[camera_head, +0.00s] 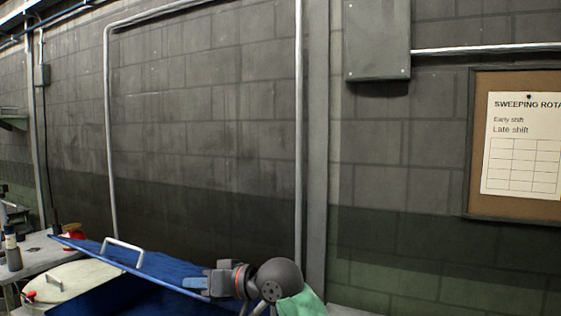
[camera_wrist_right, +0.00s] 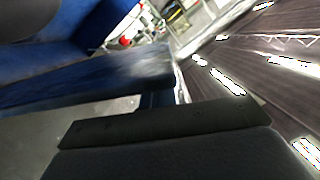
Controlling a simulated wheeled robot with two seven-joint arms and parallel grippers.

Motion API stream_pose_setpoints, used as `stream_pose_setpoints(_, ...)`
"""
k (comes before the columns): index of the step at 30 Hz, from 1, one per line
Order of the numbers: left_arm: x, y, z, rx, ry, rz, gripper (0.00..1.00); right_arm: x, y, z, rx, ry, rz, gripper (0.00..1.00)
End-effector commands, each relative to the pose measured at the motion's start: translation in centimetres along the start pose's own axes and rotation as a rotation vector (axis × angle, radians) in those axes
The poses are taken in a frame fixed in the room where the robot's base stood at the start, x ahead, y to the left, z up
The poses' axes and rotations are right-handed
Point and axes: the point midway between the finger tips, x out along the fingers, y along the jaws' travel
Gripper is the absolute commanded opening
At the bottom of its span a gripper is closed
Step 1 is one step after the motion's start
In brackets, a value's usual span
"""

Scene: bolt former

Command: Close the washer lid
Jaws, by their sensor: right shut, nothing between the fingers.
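The blue washer lid (camera_head: 165,265) is at the lower left of the head view, raised and sloping down to the right. A pale bar handle (camera_head: 122,251) stands on its upper face. Below it is the dark blue washer body (camera_head: 105,299), mostly cut off by the frame. My right gripper (camera_head: 196,283) is shut and empty at the lid's lower right edge; I cannot tell whether it touches. In the right wrist view a blue edge (camera_wrist_right: 95,78), probably the lid's, lies close beyond the dark gripper finger (camera_wrist_right: 165,124). My left gripper is not in view.
A grey bench (camera_head: 38,252) with a dark bottle (camera_head: 12,250) stands at the far left. A round cream surface (camera_head: 68,281) is beside the washer. A green cloth-like thing (camera_head: 301,304) is below my right wrist. A block wall with pipes and a notice board (camera_head: 515,205) rises behind.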

Motion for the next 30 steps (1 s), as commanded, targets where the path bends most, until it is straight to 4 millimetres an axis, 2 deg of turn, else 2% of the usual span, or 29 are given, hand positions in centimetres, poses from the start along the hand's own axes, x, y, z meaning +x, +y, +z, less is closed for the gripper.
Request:
stream_pose_setpoints(1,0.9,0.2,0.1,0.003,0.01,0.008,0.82,0.3,0.1,1.5,-0.02,-0.003,0.005,0.0)
stream_pose_setpoints(3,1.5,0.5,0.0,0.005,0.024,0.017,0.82,0.6,0.1,2.5,-0.045,-0.001,0.012,0.0)
stream_pose_setpoints(9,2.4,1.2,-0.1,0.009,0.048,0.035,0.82,1.1,0.0,4.3,-0.086,-0.001,0.022,0.0)
stream_pose_setpoints(24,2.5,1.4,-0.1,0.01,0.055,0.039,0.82,1.1,0.0,4.6,-0.095,0.0,0.024,0.0)
stream_pose_setpoints(30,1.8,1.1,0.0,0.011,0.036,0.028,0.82,0.8,0.0,4.1,-0.095,0.0,0.025,0.0)
